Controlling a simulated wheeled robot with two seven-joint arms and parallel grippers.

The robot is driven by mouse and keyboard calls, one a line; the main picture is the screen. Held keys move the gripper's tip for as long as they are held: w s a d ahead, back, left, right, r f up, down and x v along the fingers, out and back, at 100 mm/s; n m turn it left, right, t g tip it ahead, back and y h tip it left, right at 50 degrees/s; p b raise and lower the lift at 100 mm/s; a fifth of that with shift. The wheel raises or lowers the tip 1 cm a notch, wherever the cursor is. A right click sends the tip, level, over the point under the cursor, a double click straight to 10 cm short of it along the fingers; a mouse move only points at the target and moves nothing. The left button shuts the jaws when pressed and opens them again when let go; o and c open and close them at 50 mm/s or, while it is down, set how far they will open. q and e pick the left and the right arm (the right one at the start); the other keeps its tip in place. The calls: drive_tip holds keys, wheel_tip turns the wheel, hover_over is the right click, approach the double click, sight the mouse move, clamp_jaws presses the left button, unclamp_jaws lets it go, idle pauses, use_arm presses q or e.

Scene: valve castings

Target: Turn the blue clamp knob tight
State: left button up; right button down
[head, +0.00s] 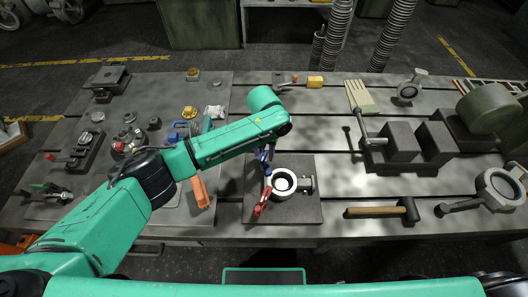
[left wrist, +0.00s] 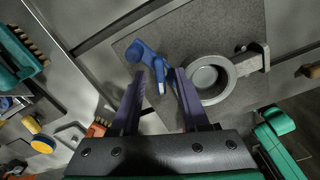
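The blue clamp knob (left wrist: 150,60) shows in the left wrist view as a lobed handle on a grey plate (left wrist: 135,42). It is left of a round ring-shaped casting (left wrist: 207,76) with a side port. In the head view the casting (head: 284,184) sits on the same plate, and the blue knob (head: 264,154) is partly hidden by my left arm. My left gripper (left wrist: 160,76) is open, its two fingers apart with the knob's lower part at the gap between the tips. I cannot tell whether they touch it. My right gripper is not in view.
A red handle (head: 262,203) stands at the plate's near left. An orange tool (head: 201,192) lies left of the plate. A hammer (head: 380,211) lies to the right, and a vise-like fixture (head: 400,142) stands behind it. The bench between plate and hammer is clear.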

sight(264, 156)
use_arm(q)
wheel_tip(264, 156, up, 14)
drive_tip(key=b, duration=0.1)
drive_tip(key=shift+r, duration=0.25)
drive_tip(key=shift+s+f, duration=0.1)
drive_tip(key=shift+s, duration=0.05)
idle(0.3)
